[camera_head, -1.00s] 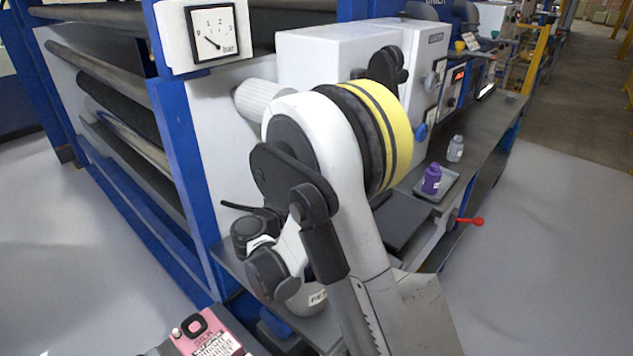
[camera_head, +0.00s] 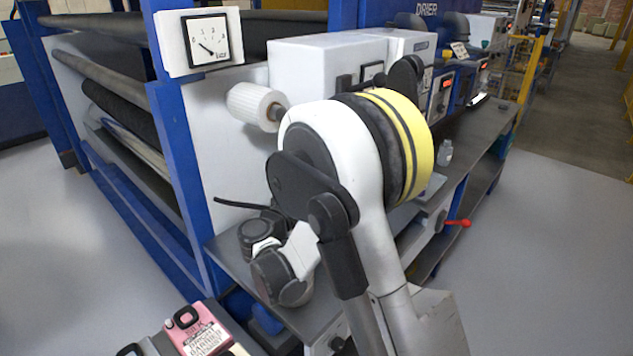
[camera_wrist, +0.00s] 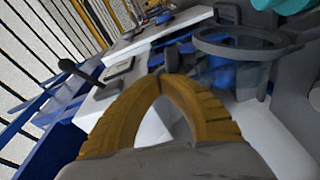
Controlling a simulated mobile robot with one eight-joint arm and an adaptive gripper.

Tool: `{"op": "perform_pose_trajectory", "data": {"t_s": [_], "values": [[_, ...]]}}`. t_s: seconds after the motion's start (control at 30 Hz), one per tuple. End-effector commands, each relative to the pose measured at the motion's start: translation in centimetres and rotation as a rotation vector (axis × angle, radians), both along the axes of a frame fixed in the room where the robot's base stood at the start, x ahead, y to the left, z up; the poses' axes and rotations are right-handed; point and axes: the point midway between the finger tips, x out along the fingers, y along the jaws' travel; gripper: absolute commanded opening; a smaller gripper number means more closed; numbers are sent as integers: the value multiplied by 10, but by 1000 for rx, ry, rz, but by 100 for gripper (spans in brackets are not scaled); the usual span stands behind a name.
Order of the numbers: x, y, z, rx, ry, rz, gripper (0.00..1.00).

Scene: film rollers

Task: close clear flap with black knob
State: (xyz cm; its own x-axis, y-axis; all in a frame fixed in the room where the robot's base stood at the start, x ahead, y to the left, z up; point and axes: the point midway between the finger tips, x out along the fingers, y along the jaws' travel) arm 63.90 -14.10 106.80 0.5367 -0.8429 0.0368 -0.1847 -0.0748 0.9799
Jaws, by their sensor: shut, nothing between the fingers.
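My gripper (camera_wrist: 164,84) shows in the wrist view as two ochre fingers, shut with their tips together and nothing between them. In the head view my arm fills the middle and the gripper cannot be made out. I cannot make out the clear flap for certain in either view. A dark bar with a rounded end (camera_wrist: 84,70) lies left of the fingertips in the wrist view, apart from them. I cannot tell whether it is the black knob.
A grey ring holder (camera_wrist: 240,42) is right of the fingers. A pressure gauge (camera_head: 213,40), a white ribbed roller (camera_head: 255,105) and a red-handled lever (camera_head: 458,223) are on the machine. Grey floor (camera_head: 560,240) is open at the right.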

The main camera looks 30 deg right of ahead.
Motion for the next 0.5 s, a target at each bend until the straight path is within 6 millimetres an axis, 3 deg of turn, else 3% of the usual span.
{"op": "perform_pose_trajectory", "data": {"t_s": [0.5], "values": [[-17, -7, -2, 16, -35, -1, 0]]}}
